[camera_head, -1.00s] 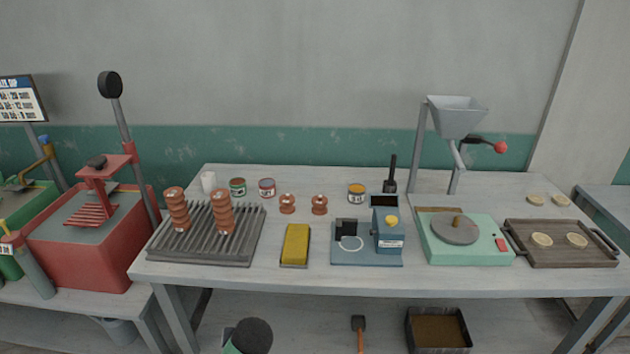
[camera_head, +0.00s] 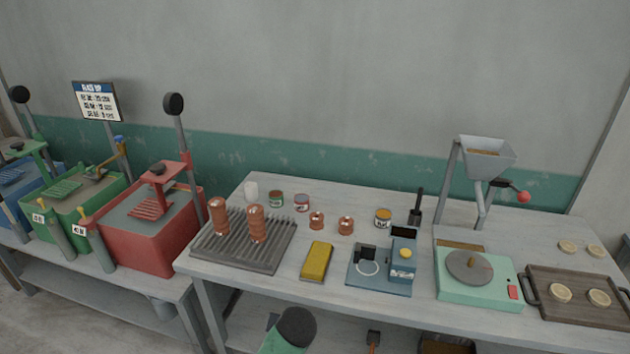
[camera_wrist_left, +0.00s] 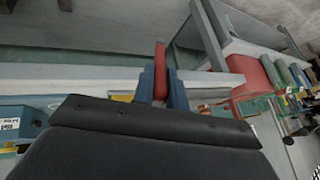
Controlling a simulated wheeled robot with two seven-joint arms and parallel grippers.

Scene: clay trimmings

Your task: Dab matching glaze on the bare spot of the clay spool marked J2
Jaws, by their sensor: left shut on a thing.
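Two tall ribbed clay columns (camera_head: 218,216) (camera_head: 256,224) stand on a grey slatted rack. Two small clay spools (camera_head: 316,221) (camera_head: 346,226) stand on the table right of it, with pale spots. I cannot read J2 on any of them. Glaze tins with green (camera_head: 275,199), red (camera_head: 301,203) and yellow (camera_head: 383,217) colours stand behind. In the left wrist view my left gripper (camera_wrist_left: 161,78) is shut on a red, stick-like thing (camera_wrist_left: 160,60), partly hidden by the bluish fingers. Neither gripper shows in the head view.
A yellow block (camera_head: 316,260), a blue device (camera_head: 380,283), a green turntable (camera_head: 475,272) and a wooden tray (camera_head: 535,300) fill the table's front. A red tub (camera_head: 140,240) and a green tub (camera_head: 75,208) stand left, under a sign (camera_head: 96,101).

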